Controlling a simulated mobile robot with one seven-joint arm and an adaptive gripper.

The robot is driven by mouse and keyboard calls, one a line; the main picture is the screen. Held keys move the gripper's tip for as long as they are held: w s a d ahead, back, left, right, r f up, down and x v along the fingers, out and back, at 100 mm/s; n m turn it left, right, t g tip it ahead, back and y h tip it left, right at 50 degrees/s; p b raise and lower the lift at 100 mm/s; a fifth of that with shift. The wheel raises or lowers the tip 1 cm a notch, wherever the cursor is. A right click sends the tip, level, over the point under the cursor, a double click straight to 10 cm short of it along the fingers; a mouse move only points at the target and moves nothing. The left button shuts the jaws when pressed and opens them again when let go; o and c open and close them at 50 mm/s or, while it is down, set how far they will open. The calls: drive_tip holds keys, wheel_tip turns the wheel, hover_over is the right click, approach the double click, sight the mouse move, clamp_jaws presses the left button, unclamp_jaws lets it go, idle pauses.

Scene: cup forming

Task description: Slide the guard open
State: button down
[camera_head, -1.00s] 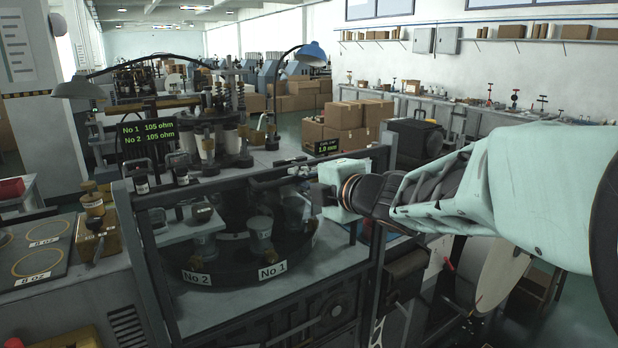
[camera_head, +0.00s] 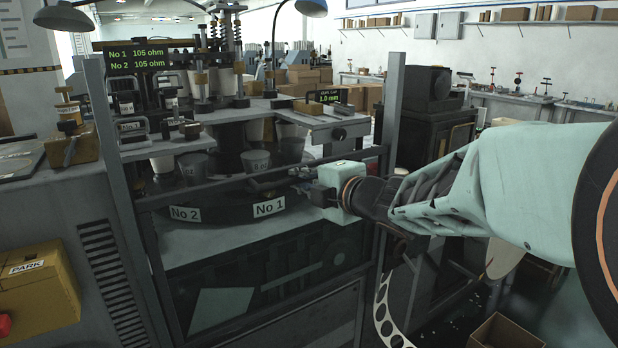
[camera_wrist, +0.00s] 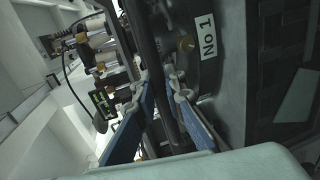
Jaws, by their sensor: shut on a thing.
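The guard (camera_head: 240,184) is a dark-framed, see-through panel between two upright posts in front of the machine. Its top bar is well below the post tops, just above the No 1 label (camera_head: 269,208) and No 2 label (camera_head: 185,214). The space above the bar is open to the cups and turntable. My gripper (camera_head: 318,194) is at the right part of the bar. In the wrist view my blue-padded fingers (camera_wrist: 160,88) are on either side of a dark bar and shut on it. The exact contact is partly hidden.
The left post (camera_head: 112,150) and right post (camera_head: 391,105) stand up beside the guard. A yellow PARK box (camera_head: 38,290) is at lower left. A black cabinet (camera_head: 428,115) stands behind my arm. A cardboard box (camera_head: 505,332) is on the floor at lower right.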

sight(291, 235)
wheel_tip(291, 235, down, 16)
drive_tip(key=b, duration=1.3)
drive_tip(key=c, duration=2)
unclamp_jaws()
drive_tip(key=shift+r, duration=0.2)
wheel_tip(291, 235, up, 31)
drive_tip(key=p, duration=2.9)
drive_tip(key=shift+p+v, duration=2)
drive_tip(key=shift+v, duration=4.3)
